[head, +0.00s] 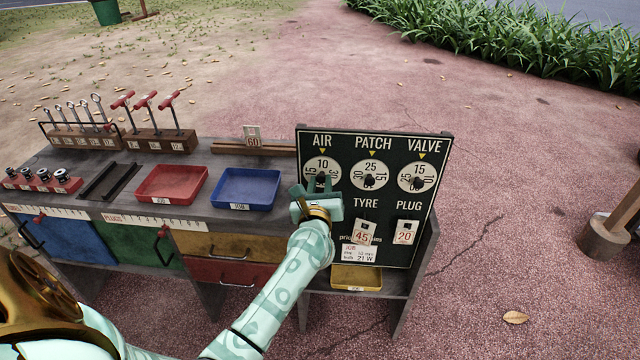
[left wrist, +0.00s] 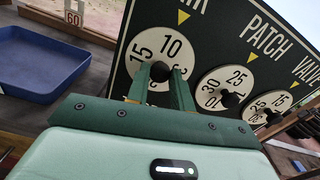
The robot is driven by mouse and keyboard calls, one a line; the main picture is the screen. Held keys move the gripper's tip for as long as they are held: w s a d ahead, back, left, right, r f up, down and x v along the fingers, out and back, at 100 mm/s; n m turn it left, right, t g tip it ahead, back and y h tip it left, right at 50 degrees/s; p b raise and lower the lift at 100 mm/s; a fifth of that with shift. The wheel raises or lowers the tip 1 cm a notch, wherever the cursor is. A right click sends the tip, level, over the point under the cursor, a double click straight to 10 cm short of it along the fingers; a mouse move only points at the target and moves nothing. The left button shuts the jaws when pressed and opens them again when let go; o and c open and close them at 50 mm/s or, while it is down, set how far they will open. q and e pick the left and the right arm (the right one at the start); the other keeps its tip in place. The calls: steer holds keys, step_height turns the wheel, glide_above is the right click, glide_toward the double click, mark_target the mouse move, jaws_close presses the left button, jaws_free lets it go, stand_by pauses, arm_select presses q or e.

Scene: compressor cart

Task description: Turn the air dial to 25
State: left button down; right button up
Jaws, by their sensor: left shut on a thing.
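The white air dial (head: 322,164) is under the word AIR on a dark green board (head: 440,160). The fingers hide the dial's lower part. My right gripper is in neither view.
The patch dial (head: 371,168) shows 25 at the top and the valve dial (head: 417,171) 15. Tags reading 45 and 20 hang below. A blue tray (head: 246,205) and a red tray (head: 171,200) sit on the cart left of the board. A yellow tray (head: 356,287) is underneath.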

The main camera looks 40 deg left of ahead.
arm_select(q)
steer(key=m, duration=0.1)
steer(key=m+p, duration=0.2)
steer(key=m, duration=0.1)
steer(key=shift+r, duration=0.25)
steer(key=m+p, duration=0.3)
steer(key=m, duration=0.1)
steer(key=shift+f+m, duration=0.1)
steer(key=shift+m, duration=0.2)
steer(key=m+p, duration=0.2)
steer(key=m, duration=0.2)
steer(key=shift+m, duration=0.3)
steer(key=m+p, duration=0.2)
steer(key=m, duration=0.2)
steer(key=shift+d+f, duration=0.1)
steer(key=m+p, duration=0.1)
steer(key=m, duration=0.4)
steer(key=m+p, duration=0.1)
steer(key=m, duration=0.3)
steer(key=shift+f+m, duration=0.1)
steer(key=shift+m, duration=0.2)
steer(key=m+p, duration=0.1)
steer(key=m, duration=0.3)
steer(key=shift+f, duration=0.1)
steer(key=shift+m, duration=2.1)
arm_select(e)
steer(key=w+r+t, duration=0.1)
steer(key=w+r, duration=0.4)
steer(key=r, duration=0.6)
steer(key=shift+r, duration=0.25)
